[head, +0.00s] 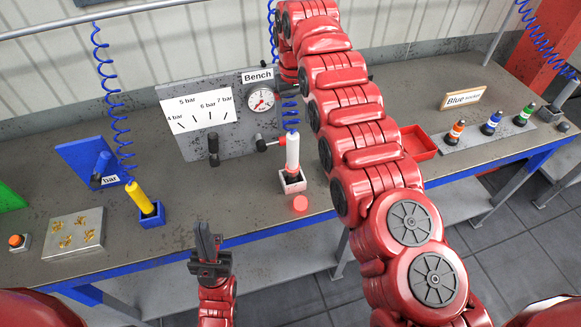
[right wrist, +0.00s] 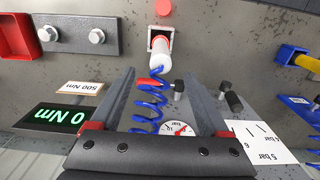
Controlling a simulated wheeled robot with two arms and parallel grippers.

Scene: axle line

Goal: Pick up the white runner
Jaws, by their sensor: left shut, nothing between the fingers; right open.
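The white runner (head: 292,152) stands upright in a small white holder (head: 292,181) at the bench's front middle, with a blue coiled hose at its upper end. In the right wrist view the runner (right wrist: 160,50) shows in its holder, beyond the fingertips. My right gripper (right wrist: 160,77) is open and empty, its fingers apart on either side of the hose in that picture; in the head view my right arm hides it. My left gripper (head: 206,235) is shut and empty in front of the bench edge, away from the runner.
A yellow tool (head: 138,198) stands in a blue holder to the left. A gauge panel (head: 240,140) with knobs rises behind the runner. A round red pad (head: 300,203) lies in front. A red tray (head: 418,145) and several coloured sockets (head: 490,124) are to the right.

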